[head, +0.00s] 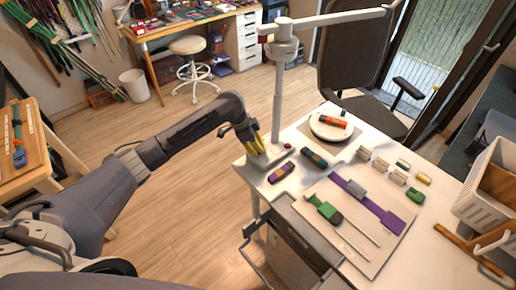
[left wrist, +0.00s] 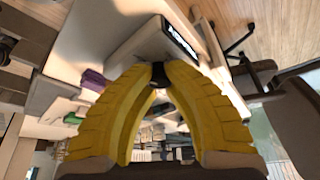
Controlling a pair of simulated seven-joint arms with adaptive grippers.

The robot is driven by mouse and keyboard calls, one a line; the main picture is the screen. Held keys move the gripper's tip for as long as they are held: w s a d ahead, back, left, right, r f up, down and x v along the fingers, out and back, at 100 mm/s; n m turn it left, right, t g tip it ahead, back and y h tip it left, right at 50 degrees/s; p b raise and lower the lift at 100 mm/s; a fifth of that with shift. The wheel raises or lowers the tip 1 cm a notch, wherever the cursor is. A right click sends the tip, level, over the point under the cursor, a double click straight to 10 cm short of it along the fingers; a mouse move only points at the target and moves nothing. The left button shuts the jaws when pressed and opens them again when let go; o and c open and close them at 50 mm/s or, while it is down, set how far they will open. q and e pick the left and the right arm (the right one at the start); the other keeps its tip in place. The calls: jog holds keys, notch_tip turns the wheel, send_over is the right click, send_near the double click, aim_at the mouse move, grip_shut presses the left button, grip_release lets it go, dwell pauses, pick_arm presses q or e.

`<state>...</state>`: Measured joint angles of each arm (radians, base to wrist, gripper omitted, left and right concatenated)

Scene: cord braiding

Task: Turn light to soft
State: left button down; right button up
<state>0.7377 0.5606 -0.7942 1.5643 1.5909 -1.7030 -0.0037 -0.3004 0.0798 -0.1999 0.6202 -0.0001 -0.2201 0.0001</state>
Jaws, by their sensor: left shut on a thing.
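The white lamp stands at the table's back left corner, with its post (head: 277,95) upright and its arm reaching right. My left gripper (head: 258,148) has its yellow fingers down at the left side of the lamp's base (head: 270,160). In the left wrist view the fingertips close on a small dark knob (left wrist: 159,74) beside the pale base (left wrist: 140,45), which carries a black label strip (left wrist: 180,38). The knob's marks and setting cannot be read. The knob is hidden by the fingers in the head view. My right gripper is not in view.
A red button (head: 288,146) sits on the base's right. Cord bundles, one purple and orange (head: 281,172), one dark teal (head: 314,157), lie close by. A board (head: 350,238) with purple and green pieces lies in front.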

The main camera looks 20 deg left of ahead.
pick_arm(q)
jog(key=shift+w+d+r+m+g, duration=0.15)
jog(key=shift+r+m+g, duration=0.15)
jog(key=shift+m, duration=0.5)
jog(key=shift+f+m, duration=0.1)
jog(key=shift+m, duration=0.2)
jog(key=c, duration=1.6)
grip_release()
jog(key=shift+d, duration=0.1)
jog(key=shift+c, duration=0.2)
jog(key=o, duration=0.4)
jog(key=shift+f, duration=0.15)
jog(key=shift+o, duration=0.2)
jog(key=v, duration=1.2)
jog(key=shift+a, duration=0.2)
